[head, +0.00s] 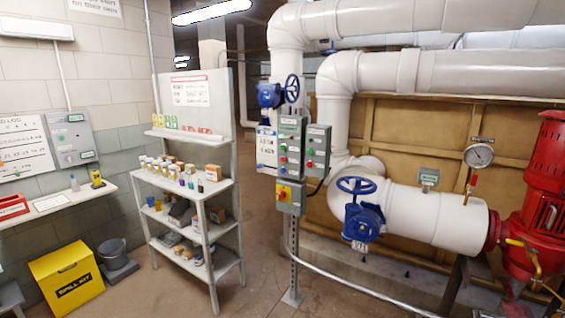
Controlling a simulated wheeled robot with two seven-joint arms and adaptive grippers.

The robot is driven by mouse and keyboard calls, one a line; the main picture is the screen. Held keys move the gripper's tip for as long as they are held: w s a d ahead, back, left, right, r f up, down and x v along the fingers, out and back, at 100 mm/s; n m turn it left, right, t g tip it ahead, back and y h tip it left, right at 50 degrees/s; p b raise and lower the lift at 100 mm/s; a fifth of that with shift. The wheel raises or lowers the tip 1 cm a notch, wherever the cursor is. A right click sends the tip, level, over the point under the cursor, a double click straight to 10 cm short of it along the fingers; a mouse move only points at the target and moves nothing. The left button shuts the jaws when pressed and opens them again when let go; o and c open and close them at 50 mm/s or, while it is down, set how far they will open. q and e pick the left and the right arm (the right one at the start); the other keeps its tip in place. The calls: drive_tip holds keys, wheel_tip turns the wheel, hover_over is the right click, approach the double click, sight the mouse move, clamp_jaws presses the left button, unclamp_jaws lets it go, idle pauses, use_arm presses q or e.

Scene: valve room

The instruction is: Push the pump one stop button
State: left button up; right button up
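A grey control box (291,147) is on a metal post near the middle of the head view. It has a vertical row of small buttons or lamps, some green and some red. A second grey box (317,148) beside it on the right also has small green and red ones. Below them is a box with a yellow plate and a red knob (283,193). The labels are too small to read, so I cannot tell which button is the pump one stop. Neither of my grippers is in view.
The post (293,255) stands on the floor. Blue-handwheel valves (363,215) and white pipes (420,213) are on the right, with a red pump (540,200). A grey shelf (190,225) stands left of the post. A yellow bin (67,279) is at lower left. Floor between shelf and post is clear.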

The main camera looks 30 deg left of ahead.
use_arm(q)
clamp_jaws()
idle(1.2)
